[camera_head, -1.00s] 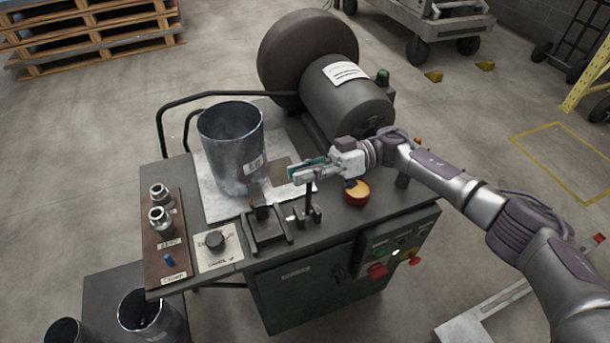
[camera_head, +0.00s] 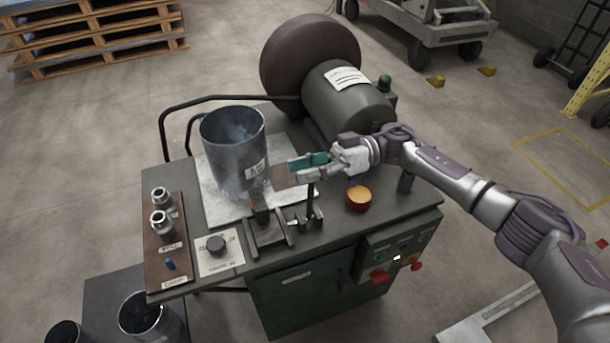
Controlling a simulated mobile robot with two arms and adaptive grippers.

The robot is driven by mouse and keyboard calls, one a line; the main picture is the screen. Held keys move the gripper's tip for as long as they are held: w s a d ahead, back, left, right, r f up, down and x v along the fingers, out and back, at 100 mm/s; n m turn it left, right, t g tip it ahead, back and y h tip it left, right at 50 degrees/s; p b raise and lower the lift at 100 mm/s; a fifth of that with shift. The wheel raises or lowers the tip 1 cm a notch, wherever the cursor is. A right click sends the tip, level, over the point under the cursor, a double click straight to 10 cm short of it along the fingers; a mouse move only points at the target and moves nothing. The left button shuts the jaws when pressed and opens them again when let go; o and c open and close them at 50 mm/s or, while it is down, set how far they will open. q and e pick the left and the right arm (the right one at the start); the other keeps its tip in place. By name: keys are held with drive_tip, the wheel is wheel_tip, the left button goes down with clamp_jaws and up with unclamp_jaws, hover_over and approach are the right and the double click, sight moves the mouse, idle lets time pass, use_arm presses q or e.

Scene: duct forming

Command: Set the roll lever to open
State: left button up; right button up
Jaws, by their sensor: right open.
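A dark upright lever (camera_head: 311,203), which looks like the roll lever, stands on the front part of the machine table. Its small dark base is just right of a dark slotted block (camera_head: 267,234). My right gripper (camera_head: 302,168) reaches in from the right at the height of the lever's top. Its teal and grey fingers are apart, and the lever's top end is hidden behind them or between them. I cannot tell whether they touch it. My left gripper is not in view.
A grey metal cylinder (camera_head: 234,150) stands on a pale sheet left of the gripper. A dial plate (camera_head: 219,262) and a board with metal fittings (camera_head: 168,262) lie at left. A large dark drum (camera_head: 300,55) stands behind.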

wheel_tip(320, 180, up, 8)
drive_tip(key=shift+f, duration=0.25)
